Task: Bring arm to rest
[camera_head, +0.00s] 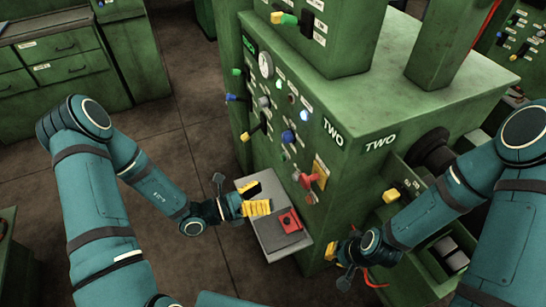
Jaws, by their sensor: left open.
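My left arm comes in from the left, and its gripper (254,199) is open, with yellow ridged fingers above or at the left part of a grey shelf (272,242) on the green machine. I see nothing held between these fingers. My right arm comes in from the right and bends down in front of the machine's right side. Its gripper (332,252) is partly hidden behind its own wrist, with a bit of yellow showing near the machine's lower corner. Whether its fingers are apart is not visible. A red piece (290,221) lies on the right part of the shelf.
The green machine (345,165) marked TWO carries knobs, a gauge and a red valve-like part (308,180) above the shelf. An open bay (447,252) lies by my right arm. Green drawers (60,60) stand back left. Brown floor is open between them.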

